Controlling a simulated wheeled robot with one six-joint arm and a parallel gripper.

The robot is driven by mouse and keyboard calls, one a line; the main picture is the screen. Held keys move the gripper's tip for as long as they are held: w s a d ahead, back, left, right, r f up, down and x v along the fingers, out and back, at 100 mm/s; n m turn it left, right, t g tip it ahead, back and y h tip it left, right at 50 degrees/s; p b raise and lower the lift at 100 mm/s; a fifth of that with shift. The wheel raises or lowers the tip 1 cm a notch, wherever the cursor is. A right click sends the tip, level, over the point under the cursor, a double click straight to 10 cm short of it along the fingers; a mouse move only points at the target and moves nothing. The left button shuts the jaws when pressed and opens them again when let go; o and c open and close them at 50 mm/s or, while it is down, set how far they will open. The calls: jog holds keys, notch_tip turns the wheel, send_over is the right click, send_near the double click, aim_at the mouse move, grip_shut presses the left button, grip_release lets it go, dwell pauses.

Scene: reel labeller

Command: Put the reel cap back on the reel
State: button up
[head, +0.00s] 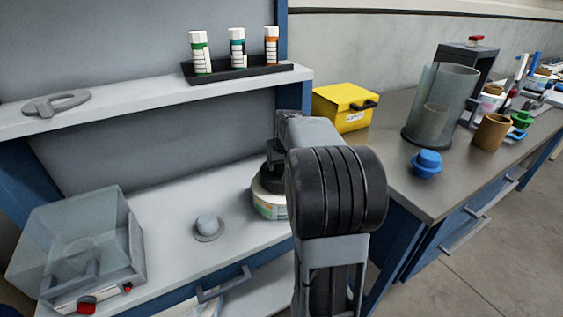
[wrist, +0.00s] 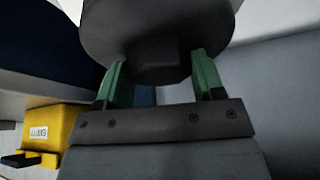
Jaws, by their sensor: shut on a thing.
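The reel cap is a dark grey disc (wrist: 155,22) with a block-like knob, filling the top of the wrist view. My gripper (wrist: 158,66) is shut on that knob, with a green finger on each side. In the head view the reel (head: 268,207), white with a printed label, stands on the light worktop, partly hidden by my arm. The dark cap (head: 267,182) shows right above it. I cannot tell whether the cap is seated or held just clear.
A grey domed piece (head: 208,224) stands left of the reel, and a clear-lidded box (head: 80,245) is further left. A shelf (head: 150,96) with a rack of bottles (head: 237,48) runs above. A yellow box (head: 344,106) and a blue knobbed piece (head: 427,163) are to the right.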

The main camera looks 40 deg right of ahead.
jog(key=shift+f, duration=0.2)
jog(key=o, duration=1.2)
jog(key=p+v, duration=0.2)
jog(key=v, duration=1.2)
jog(key=shift+s+a+r+n+g+y+p, duration=0.2)
jog(key=shift+s+a+r+n+p, duration=0.45)
jog(key=shift+s+a+p, duration=2.35)
jog(key=shift+s+a+r+n+y+p, duration=0.35)
jog(key=shift+s+a+n+p, duration=0.65)
jog(key=shift+a+p, duration=2.3)
jog(key=shift+s+a+r+n+g+y+p, duration=0.1)
jog(key=shift+s+a+r+n+y+p, duration=0.3)
jog(key=shift+s+a+p, duration=2.85)
